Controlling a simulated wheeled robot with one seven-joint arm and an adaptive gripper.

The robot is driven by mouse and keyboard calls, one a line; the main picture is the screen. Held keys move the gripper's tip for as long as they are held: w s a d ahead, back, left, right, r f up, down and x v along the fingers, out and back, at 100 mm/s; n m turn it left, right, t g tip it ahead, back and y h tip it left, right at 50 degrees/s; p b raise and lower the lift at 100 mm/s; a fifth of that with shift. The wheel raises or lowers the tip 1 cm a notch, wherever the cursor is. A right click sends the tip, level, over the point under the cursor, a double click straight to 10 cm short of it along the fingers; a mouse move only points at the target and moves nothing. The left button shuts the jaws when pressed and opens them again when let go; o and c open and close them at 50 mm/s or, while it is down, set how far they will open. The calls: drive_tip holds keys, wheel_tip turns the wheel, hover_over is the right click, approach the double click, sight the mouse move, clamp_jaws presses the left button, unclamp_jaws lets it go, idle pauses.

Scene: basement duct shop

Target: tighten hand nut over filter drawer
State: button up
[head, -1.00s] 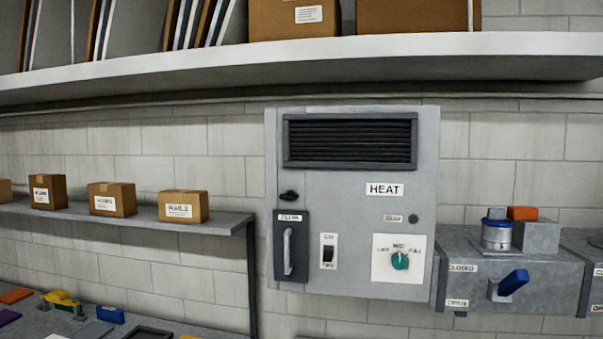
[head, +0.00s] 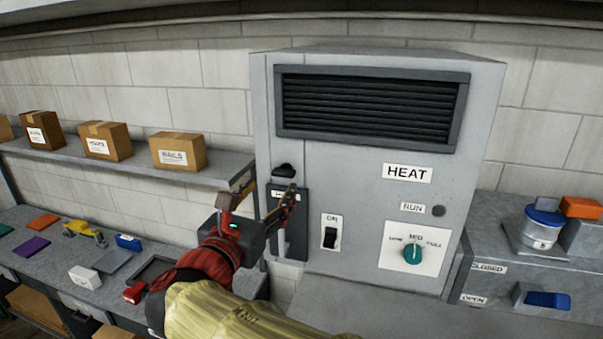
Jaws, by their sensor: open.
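The black hand nut (head: 284,170) sits on the grey heater cabinet's front, just above the dark filter drawer (head: 302,241). The drawer's label and light upright handle are partly covered by my gripper. My gripper (head: 271,186) is open and empty, its two fingers pointing up and toward the cabinet. The fingertips are just below the nut in the picture, one to its lower left and one to its lower right. The nut does not appear to be between them, and I cannot tell the remaining depth gap.
The cabinet (head: 345,186) also carries a rocker switch (head: 330,232), a teal dial (head: 412,254) and a vent (head: 368,106). A shelf with boxes (head: 178,152) is at left, above a bench with small items (head: 83,277). A grey duct with a blue handle (head: 547,300) is at right.

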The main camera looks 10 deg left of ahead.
sight(282, 176)
drive_tip(key=shift+n, duration=0.4)
drive_tip(key=w+p, duration=0.1)
drive_tip(key=w, duration=0.3)
drive_tip(key=shift+w+d+r+p, duration=0.1)
drive_tip(key=shift+w+d+p, duration=0.05)
drive_tip(key=shift+p, duration=0.2)
drive_tip(key=shift+w+p, duration=0.3)
drive_tip(key=shift+w, duration=1.1)
drive_tip(key=shift+s, duration=0.15)
drive_tip(key=shift+c, duration=0.2)
drive_tip(key=shift+c, duration=0.6)
drive_tip(key=c, duration=1)
